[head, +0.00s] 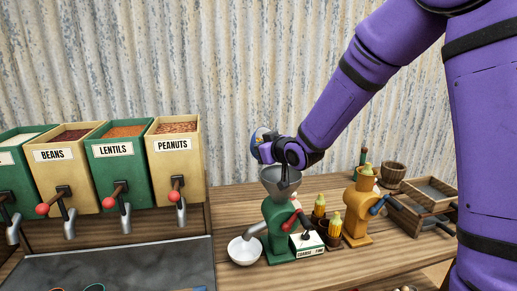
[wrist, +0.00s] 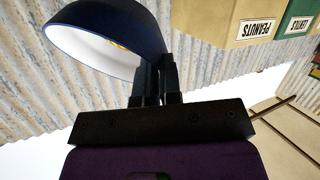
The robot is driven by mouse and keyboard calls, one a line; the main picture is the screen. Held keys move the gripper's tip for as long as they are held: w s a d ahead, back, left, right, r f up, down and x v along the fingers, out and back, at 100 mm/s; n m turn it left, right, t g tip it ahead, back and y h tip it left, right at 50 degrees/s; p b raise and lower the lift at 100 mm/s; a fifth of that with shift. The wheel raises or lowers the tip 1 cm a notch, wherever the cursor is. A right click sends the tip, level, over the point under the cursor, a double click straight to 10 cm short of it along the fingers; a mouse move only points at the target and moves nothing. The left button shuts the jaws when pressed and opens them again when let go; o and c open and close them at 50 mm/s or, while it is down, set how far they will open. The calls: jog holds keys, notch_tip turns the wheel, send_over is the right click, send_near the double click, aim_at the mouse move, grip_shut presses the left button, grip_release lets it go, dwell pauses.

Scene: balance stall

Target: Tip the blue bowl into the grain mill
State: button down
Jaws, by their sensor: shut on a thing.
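My gripper (head: 278,151) is shut on the blue bowl (head: 261,136), which it holds up above the grey funnel of the green grain mill (head: 280,218). In the wrist view the blue bowl (wrist: 152,22) is strongly tilted between the fingers (wrist: 156,82). Its white inside shows, with a small orange-yellow patch in it; I cannot tell how much it holds. The bowl is apart from the funnel, and the fingers partly hide it in the head view. A white bowl (head: 243,252) stands below the mill's spout at its left.
Dispensers for beans, lentils and peanuts (head: 176,165) stand at the left. Right of the green mill are jars with yellow tops (head: 334,226), an orange mill (head: 357,215), a wooden cup (head: 393,173) and stacked wooden trays (head: 418,215). A corrugated wall is behind.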

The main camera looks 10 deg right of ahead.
jog(key=t, duration=0.1)
jog(key=s+d+m+t+y, duration=0.1)
jog(key=shift+d+f+t, duration=0.1)
jog(key=shift+f+t, duration=0.2)
jog(key=shift+s+d+f+m+t+y, duration=0.4)
jog(key=shift+s+f+m+t, duration=0.1)
jog(key=shift+t, duration=0.5)
jog(key=shift+s+d+f+m+t+y, duration=0.4)
jog(key=shift+m+t, duration=0.1)
jog(key=shift+t, duration=0.5)
jog(key=shift+s+d+f+m+t+h, duration=0.15)
jog(key=shift+s+d+m+t, duration=0.15)
jog(key=shift+m+t, duration=0.25)
jog(key=shift+s+d+r+m+t+h, duration=0.1)
jog(key=shift+s+d+m+t, duration=0.25)
jog(key=shift+t, duration=0.35)
jog(key=shift+s+d+f+m+t+h, duration=0.15)
jog(key=shift+d+m+t, duration=0.1)
jog(key=shift+m+t, duration=0.35)
jog(key=shift+s+f+t, duration=0.1)
jog(key=shift+f+t, duration=0.1)
jog(key=shift+t, duration=0.15)
jog(key=shift+s+d+r+m+t+h, duration=0.2)
jog(key=shift+d+r+m+t+h, duration=0.1)
jog(key=shift+m+t, duration=0.15)
